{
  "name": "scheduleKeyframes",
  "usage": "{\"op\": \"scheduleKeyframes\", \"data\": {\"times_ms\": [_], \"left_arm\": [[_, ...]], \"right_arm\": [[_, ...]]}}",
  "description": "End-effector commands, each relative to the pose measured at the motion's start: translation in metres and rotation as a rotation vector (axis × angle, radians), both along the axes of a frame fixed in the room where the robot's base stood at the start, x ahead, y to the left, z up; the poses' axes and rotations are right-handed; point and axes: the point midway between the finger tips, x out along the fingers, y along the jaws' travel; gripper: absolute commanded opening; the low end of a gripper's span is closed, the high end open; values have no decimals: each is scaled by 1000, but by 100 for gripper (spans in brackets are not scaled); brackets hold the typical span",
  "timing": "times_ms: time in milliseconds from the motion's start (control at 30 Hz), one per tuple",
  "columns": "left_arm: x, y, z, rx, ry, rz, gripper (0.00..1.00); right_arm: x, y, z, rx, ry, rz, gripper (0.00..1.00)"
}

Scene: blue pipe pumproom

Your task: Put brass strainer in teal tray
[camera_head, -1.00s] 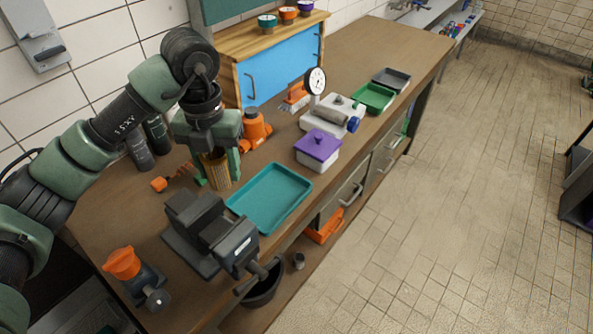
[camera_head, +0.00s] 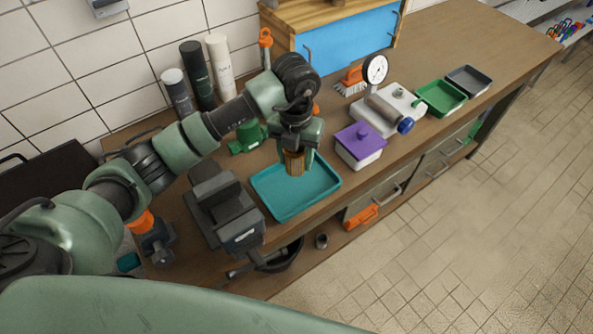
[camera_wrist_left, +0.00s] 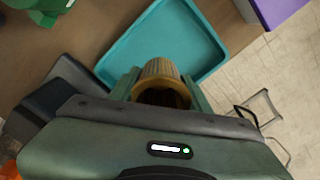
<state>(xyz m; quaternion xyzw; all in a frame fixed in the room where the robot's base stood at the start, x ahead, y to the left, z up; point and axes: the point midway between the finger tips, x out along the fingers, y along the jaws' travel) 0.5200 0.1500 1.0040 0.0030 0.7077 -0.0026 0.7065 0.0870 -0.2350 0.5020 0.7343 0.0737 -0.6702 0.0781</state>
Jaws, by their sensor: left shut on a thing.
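My left gripper (camera_head: 296,158) is shut on the brass strainer (camera_head: 294,163), a ribbed brass cylinder. The gripper points down and holds the strainer over the teal tray (camera_head: 268,200). In the left wrist view the strainer (camera_wrist_left: 160,70) sits between the fingers, its open end facing the camera, with the teal tray (camera_wrist_left: 205,35) behind it. I cannot tell whether the strainer touches the tray floor. The tray is otherwise empty where it shows. My right gripper is not in view.
A dark vise (camera_head: 225,210) stands just left of the tray. A white box with a purple lid (camera_head: 360,145) stands to its right. A green item (camera_head: 248,137) sits behind. A green tray (camera_head: 442,97) and a grey tray (camera_head: 469,80) lie farther right.

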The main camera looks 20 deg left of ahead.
Motion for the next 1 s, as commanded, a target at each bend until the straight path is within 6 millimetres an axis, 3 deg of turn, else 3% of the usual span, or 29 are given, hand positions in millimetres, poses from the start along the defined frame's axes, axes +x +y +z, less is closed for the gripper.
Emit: {"op": "scheduleKeyframes", "data": {"times_ms": [100,533,967,1000], "left_arm": [[-1,0,-19,0,3,0,3],[0,0,-69,-1,2,0,3],[0,0,-79,0,-2,-1,3],[0,0,-79,0,-1,-1,53]], "right_arm": [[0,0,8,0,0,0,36],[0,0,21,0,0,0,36],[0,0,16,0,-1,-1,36],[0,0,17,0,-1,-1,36]]}}
